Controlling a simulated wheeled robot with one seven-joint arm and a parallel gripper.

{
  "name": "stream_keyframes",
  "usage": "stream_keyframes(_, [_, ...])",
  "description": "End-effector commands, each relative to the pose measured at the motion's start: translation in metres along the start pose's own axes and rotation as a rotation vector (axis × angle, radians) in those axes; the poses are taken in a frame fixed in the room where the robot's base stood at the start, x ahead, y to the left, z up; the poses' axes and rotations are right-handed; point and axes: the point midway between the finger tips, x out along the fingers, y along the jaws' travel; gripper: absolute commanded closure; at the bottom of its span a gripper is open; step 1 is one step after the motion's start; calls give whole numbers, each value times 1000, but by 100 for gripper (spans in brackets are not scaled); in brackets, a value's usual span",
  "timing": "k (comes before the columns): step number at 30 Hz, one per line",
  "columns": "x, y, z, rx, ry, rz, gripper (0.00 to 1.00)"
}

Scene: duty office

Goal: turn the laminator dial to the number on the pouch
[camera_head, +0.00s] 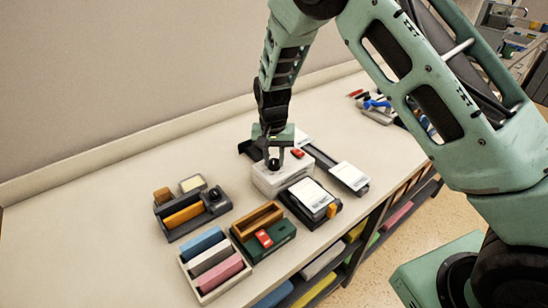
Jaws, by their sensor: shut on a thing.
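A white box-shaped machine (268,184), which looks like the laminator, stands mid-counter with a small red part (297,153) on top. My gripper (274,164) points down over its top and is shut on a small dark knob there, which looks like the dial. The fingers hide most of the knob, so its setting cannot be read. A white sheet (312,196) lies on a black device in front of the machine, and another white sheet (349,177) lies on a long dark tray at the right. Either could be the pouch; no number is legible.
A dark organizer (173,238) with an orange block stands at left. A pale tray (216,289) of coloured blocks and a green box (277,248) with a red item are in front. Blue and red tools (376,104) lie at the back right. The counter's left is bare.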

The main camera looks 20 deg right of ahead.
Motion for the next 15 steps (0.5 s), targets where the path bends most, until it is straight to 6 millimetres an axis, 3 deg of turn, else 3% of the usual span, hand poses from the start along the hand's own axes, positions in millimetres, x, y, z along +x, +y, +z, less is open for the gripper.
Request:
stream_keyframes(8, [-2,0,-2,0,5,-2,96])
stream_keyframes(9, [-2,0,-2,-1,5,-2,62])
stream_keyframes(10, [-2,0,-2,-1,5,-2,54])
stream_keyframes(15, [-1,0,-1,-1,3,-1,51])
